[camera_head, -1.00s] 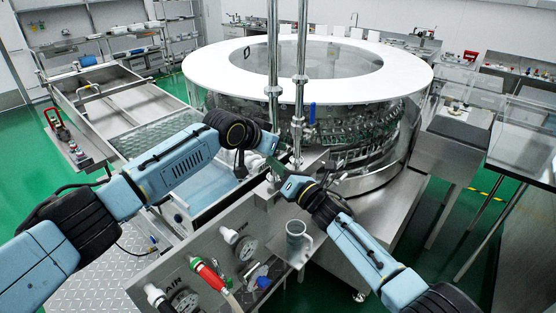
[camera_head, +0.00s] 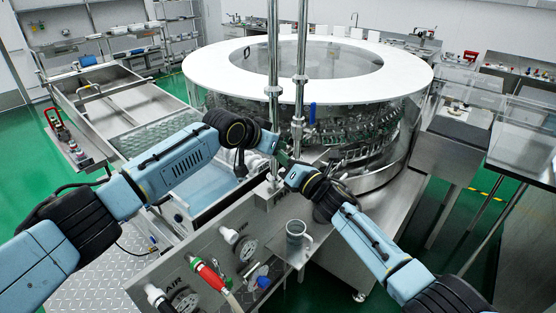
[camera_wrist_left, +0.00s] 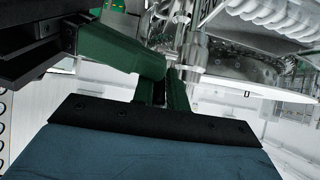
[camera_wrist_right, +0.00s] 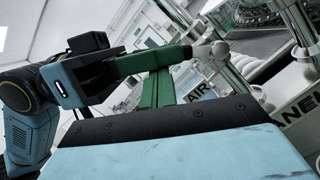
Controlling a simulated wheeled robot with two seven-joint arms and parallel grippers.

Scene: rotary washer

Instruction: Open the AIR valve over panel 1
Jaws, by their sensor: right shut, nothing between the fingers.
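Two upright steel pipes stand over the front panel; the left pipe (camera_head: 274,60) has both grippers near its lower part. An AIR label (camera_wrist_right: 198,88) shows below the pipe fittings in the right wrist view. My left gripper (camera_head: 277,153) is beside the left pipe, its green fingers largely hidden; whether they hold anything I cannot tell. My right gripper (camera_head: 284,164) is just below and right of it, its fingers (camera_wrist_right: 165,85) together and empty. The two grippers' fingers cross closely in the wrist views. The AIR valve's handle cannot be made out.
A blue valve handle (camera_head: 312,113) hangs on the right pipe (camera_head: 300,55). The round washer (camera_head: 400,85) stands behind. A metal cup (camera_head: 296,238) is fixed below my right gripper.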

